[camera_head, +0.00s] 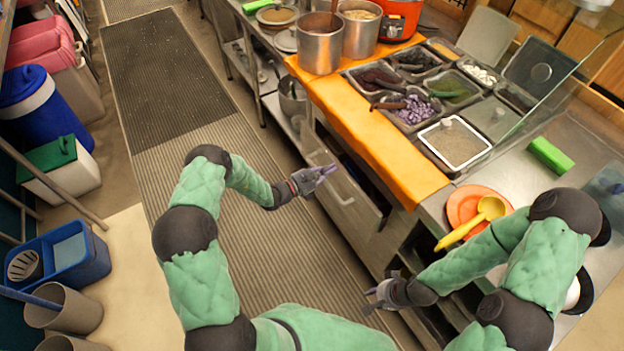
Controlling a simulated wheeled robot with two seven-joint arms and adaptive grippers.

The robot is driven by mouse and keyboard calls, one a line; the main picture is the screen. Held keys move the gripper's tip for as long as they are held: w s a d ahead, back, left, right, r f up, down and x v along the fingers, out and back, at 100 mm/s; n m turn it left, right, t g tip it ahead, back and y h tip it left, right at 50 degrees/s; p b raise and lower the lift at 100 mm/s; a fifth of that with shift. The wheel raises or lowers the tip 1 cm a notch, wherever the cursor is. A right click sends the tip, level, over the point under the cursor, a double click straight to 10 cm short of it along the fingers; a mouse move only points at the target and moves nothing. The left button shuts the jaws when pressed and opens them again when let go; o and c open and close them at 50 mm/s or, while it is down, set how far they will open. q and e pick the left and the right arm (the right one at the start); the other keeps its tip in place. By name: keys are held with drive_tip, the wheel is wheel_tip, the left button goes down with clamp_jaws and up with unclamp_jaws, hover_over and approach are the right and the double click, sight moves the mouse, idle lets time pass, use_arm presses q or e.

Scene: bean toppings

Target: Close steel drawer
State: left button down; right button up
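The steel drawer (343,190) is in the middle of the head view, under the orange-edged counter. It is pulled out over the floor mat, and its inside shows from above. My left gripper (328,171) is at the drawer's outer left side, close to it or overlapping it in the picture. I cannot tell whether they touch, or whether its fingers are parted. My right gripper (369,299) is lower, left of the steel cabinet front, with its fingers apart and nothing between them.
The counter (385,150) carries steel pots (320,45) and several topping pans (453,142). A yellow ladle (470,222) lies on an orange plate (463,204) at the right. Bins and a blue bucket (75,248) line the left. The ribbed mat (270,255) between is clear.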

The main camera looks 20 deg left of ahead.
sight(339, 164)
use_arm(q)
drive_tip(key=x, duration=0.4)
drive_tip(key=shift+w+d+b, duration=0.1)
drive_tip(key=shift+w+b, duration=0.05)
drive_tip(key=shift+b, duration=0.2)
drive_tip(key=shift+w+d+r, duration=0.1)
drive_tip(key=shift+w, duration=0.05)
use_arm(e)
drive_tip(key=shift+s+f, duration=0.1)
drive_tip(key=shift+f, duration=0.4)
